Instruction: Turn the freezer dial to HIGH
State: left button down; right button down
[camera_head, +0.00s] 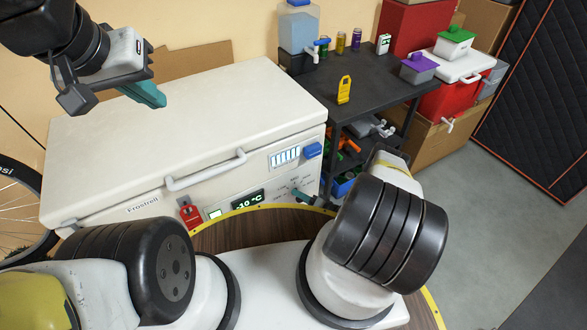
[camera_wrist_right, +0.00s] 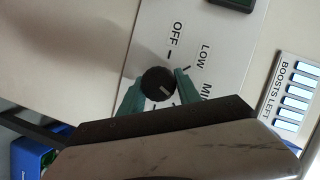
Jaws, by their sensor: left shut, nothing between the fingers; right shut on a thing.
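The freezer (camera_head: 200,115) is a white chest with its lid down, left of centre in the head view. Its round black dial (camera_wrist_right: 158,84) is on the front panel, with OFF, LOW and a partly hidden label starting "MI" around it. A pale line on the dial points to the lower right in the right wrist view; I cannot tell which mark it meets. My right gripper (camera_wrist_right: 157,90) is shut on the dial, a teal finger on each side. It is small in the head view (camera_head: 301,197). My left gripper (camera_head: 148,94) is shut and empty above the lid's left part.
A display (camera_head: 248,199) reads about -10 °C, beside a red latch-like piece (camera_head: 190,213). A lid handle (camera_head: 205,171) juts out above them. A dark table (camera_head: 375,80) with a water jug (camera_head: 299,28) and cans stands right of the freezer. Floor at right is clear.

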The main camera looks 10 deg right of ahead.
jog(key=shift+f+m+t+y, duration=0.15)
jog(key=shift+m+y, duration=0.2)
jog(key=shift+m, duration=0.35)
jog(key=shift+m+t+y, duration=0.15)
jog(key=shift+m+y, duration=0.2)
jog(key=shift+m, duration=0.35)
jog(key=shift+d, duration=0.1)
jog(key=c, duration=0.8)
grip_release()
jog(key=shift+c, duration=0.2)
jog(key=v, duration=0.7)
jog(key=shift+s+d, duration=0.2)
jog(key=shift+s, duration=0.1)
jog(key=shift+d, duration=0.1)
